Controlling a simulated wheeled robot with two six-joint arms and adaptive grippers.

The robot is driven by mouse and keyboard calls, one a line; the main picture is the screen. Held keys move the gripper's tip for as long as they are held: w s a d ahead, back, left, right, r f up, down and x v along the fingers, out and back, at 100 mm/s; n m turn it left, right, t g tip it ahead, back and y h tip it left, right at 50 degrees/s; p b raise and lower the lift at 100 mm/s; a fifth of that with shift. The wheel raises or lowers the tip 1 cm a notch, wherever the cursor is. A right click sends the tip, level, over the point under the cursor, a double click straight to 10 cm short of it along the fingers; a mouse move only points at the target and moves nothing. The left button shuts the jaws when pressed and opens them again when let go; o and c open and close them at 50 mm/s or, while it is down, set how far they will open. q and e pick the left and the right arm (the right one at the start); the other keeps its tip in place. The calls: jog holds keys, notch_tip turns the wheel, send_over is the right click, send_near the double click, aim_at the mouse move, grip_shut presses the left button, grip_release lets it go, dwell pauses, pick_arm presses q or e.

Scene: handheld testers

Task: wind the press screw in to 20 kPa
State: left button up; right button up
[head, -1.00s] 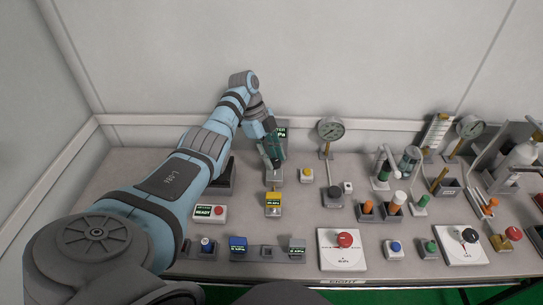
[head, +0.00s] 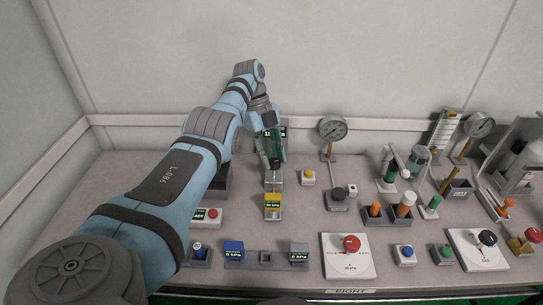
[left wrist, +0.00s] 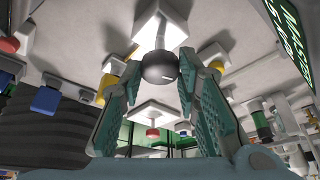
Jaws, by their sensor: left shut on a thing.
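My left gripper (head: 273,163) reaches down over the press, a small grey stand (head: 273,183) toward the left-middle of the bench. In the left wrist view its teal fingers (left wrist: 163,95) are closed on either side of a round dark grey knob (left wrist: 160,68), the press screw's head, on a pale stem. A dark meter display with green characters (head: 283,133) stands behind the gripper and is partly covered; its full reading is hidden. Its edge also shows in the left wrist view (left wrist: 286,30). My right gripper is not seen.
A yellow tester (head: 272,203) stands close in front of the press. Blue (head: 233,250) and grey (head: 299,252) testers sit in a front rack. A dial gauge (head: 333,130) and a yellow button (head: 308,175) stand to the right. My arm covers the bench's left side.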

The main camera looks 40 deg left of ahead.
aim_at(272, 160)
pick_arm(q)
jog(key=o, duration=1.2)
jog(key=shift+d, duration=0.1)
notch_tip(272, 160, up, 10)
